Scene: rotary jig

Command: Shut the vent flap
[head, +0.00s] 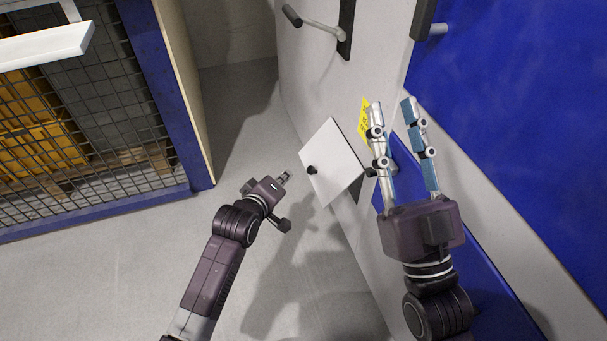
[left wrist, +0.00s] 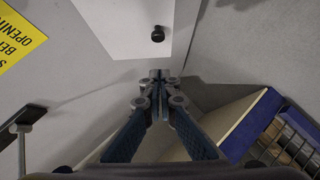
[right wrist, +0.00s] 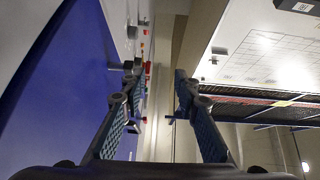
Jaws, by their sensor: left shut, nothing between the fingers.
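The vent flap (head: 332,160) is a white panel with a black knob (head: 312,170). It stands out at an angle from the grey wall, open. In the left wrist view the flap (left wrist: 115,22) and its knob (left wrist: 158,34) are just beyond the fingertips. My left gripper (head: 285,177) is shut and empty, just left of the knob with a small gap. It also shows shut in the left wrist view (left wrist: 160,75). My right gripper (head: 391,103) is open and empty, right of the flap and in front of the wall. The flap's hinge is not clearly visible.
A yellow sign (head: 364,122) is on the wall beside the flap. A lever handle (head: 318,25) juts from the wall above. A blue panel (head: 510,90) is at the right. A blue-framed mesh cage (head: 90,130) stands at the left. The floor between is clear.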

